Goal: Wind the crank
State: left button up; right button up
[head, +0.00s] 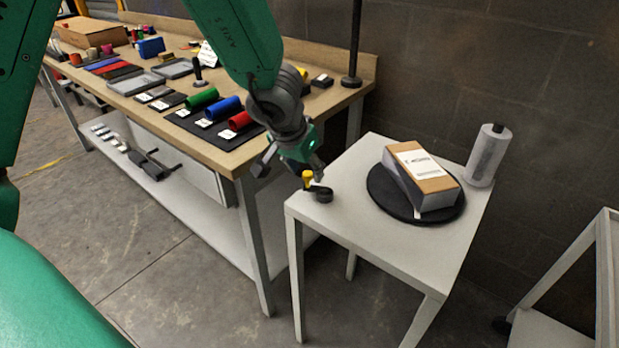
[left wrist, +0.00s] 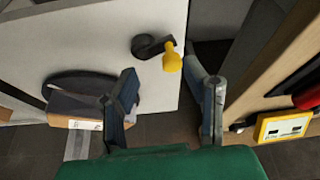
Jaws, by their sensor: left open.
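The crank (head: 321,192) is a small dark arm on a round hub with a yellow knob (head: 307,177), at the near left corner of the white table (head: 341,219). My left gripper (head: 291,170) hangs just above and left of the knob. In the left wrist view the crank's dark hub (left wrist: 148,46) and yellow knob (left wrist: 172,58) show beyond the two spread fingers (left wrist: 166,100). The knob is not between the fingertips in a visible grip, and the gripper looks empty. My right gripper is not seen.
A box (head: 421,176) sits on a black round turntable (head: 384,198) on the white table. A grey-white roll (head: 487,156) stands behind it. The wooden workbench (head: 237,157) with coloured cylinders lies left, close to my left gripper. A white frame (head: 575,270) stands at right.

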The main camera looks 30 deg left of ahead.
pick_arm(q)
jog(key=v, duration=0.8)
jog(key=shift+a, duration=0.2)
jog(key=shift+o, duration=0.2)
